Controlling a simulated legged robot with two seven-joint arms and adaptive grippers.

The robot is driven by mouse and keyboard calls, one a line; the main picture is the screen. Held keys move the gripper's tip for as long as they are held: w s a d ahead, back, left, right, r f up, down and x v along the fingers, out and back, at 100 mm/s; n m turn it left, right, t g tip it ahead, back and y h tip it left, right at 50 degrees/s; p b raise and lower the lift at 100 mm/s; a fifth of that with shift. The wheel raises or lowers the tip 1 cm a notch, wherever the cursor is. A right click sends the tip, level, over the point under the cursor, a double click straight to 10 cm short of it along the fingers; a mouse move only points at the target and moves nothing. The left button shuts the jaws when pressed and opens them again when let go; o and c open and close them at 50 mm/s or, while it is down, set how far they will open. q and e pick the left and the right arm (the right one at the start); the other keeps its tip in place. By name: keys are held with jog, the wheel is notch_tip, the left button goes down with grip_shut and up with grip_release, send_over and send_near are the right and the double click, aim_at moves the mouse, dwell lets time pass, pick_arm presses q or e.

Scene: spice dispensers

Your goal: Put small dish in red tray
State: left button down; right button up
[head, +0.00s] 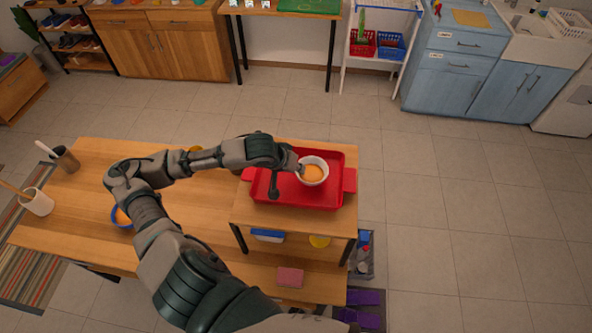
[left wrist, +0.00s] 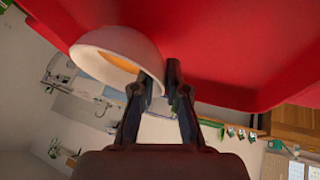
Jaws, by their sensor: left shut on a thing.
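The small dish (head: 313,171) is a white bowl with orange-brown contents. My left gripper (head: 299,168) is shut on the dish's near-left wall. In the left wrist view, the fingers (left wrist: 165,88) pinch the edge of the dish (left wrist: 118,52), and the red tray (left wrist: 230,40) is right behind it. I cannot tell whether the dish's base touches the tray floor. My right gripper is not in view.
The tray stands on a raised wooden shelf (head: 295,218) on the table (head: 70,215). A blue-rimmed bowl (head: 121,217), a white cup (head: 37,202) and a dark cup (head: 66,158) stand to the left.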

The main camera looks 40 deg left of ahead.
pick_arm(q)
notch_tip(320, 180, down, 2)
jog(key=shift+a, duration=0.4)
jog(key=c, duration=1.2)
grip_release()
jog(key=shift+a+f, duration=0.15)
jog(key=shift+a, duration=0.1)
jog(key=shift+s+d+r, duration=0.1)
jog(key=shift+d+r, duration=0.15)
jog(key=shift+d, duration=0.15)
jog(key=shift+s+r, duration=0.1)
jog(key=shift+r, duration=0.2)
jog(key=v, duration=1.1)
jog(key=shift+s, duration=0.15)
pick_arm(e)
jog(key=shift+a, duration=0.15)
pick_arm(q)
jog(key=shift+a+f, duration=0.1)
jog(key=shift+a, duration=0.2)
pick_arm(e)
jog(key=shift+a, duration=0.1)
